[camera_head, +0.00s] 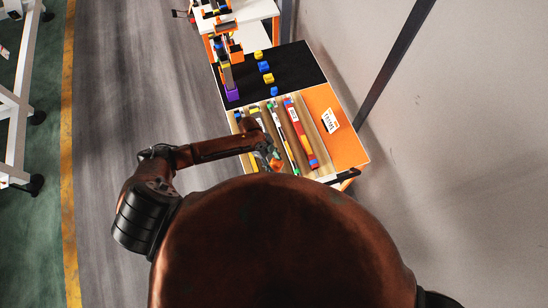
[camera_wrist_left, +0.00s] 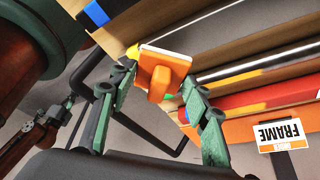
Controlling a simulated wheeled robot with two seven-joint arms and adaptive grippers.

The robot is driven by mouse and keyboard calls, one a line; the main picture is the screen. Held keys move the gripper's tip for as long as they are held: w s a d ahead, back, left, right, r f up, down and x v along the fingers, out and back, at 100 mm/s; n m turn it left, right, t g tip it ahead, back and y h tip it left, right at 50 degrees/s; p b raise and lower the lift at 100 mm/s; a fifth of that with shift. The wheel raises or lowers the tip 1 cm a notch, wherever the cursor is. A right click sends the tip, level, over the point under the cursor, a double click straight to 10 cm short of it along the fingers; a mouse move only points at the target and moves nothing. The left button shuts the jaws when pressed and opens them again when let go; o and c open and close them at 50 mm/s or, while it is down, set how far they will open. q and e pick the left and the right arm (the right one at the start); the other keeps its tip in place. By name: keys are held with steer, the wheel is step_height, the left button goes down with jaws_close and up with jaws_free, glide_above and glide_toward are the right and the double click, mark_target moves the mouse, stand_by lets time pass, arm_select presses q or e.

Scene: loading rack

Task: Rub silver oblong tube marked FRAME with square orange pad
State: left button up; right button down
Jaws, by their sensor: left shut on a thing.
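My left gripper (camera_wrist_left: 165,90) is shut on the square orange pad (camera_wrist_left: 172,62), which has a raised orange grip between the fingers. In the head view this gripper (camera_head: 268,158) is over the near end of the rack; the pad is hard to make out there. A long silver tube (camera_wrist_left: 262,60) runs beside the pad in the wrist view; I cannot tell whether they touch. A white label reading FRAME (camera_wrist_left: 282,133) shows upside down on an orange panel. A brown arm with dark green parts (camera_wrist_left: 45,122), perhaps my right one, shows small at the left.
A red tube (camera_wrist_left: 268,97) with blue and yellow lies beside the silver one. In the head view the rack holds several tubes, with an orange panel (camera_head: 340,145) on the right. Several small blue and yellow pieces stand on a black mat (camera_head: 290,72). A wall is close on the right.

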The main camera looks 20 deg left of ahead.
arm_select(q)
step_height(320, 180, up, 2)
steer(key=shift+r+p, duration=0.1)
steer(key=shift+p, duration=0.45)
steer(key=shift+r, duration=1.05)
